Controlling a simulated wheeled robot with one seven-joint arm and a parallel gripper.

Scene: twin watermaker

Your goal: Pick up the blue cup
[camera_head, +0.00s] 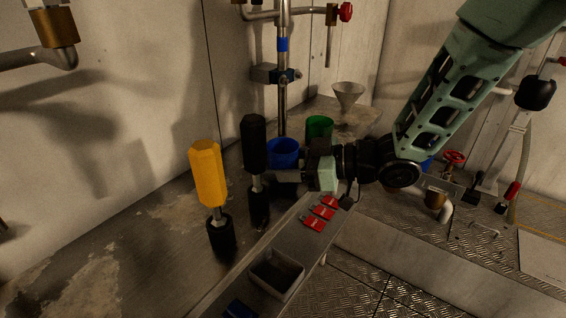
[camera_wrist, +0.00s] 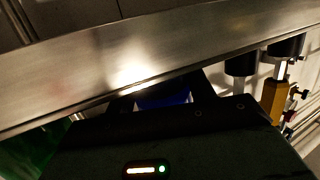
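The blue cup (camera_head: 282,150) stands on the metal counter in the head view, between the black-handled tool and the green cup. Its lower part is hidden behind my gripper (camera_head: 287,176). My gripper reaches in from the right, level with the lower part of the cup. In the wrist view a patch of the blue cup (camera_wrist: 165,96) shows between dark finger shapes, so the gripper looks open. I cannot tell whether the fingers touch the cup.
A green cup (camera_head: 319,127) stands just behind, right of the blue cup. A black-handled tool (camera_head: 254,145) and a yellow-handled tool (camera_head: 207,175) stand to the left. A metal funnel (camera_head: 347,92), red items (camera_head: 313,222) and a small tray (camera_head: 276,276) are nearby. A vertical pipe (camera_head: 283,100) rises behind.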

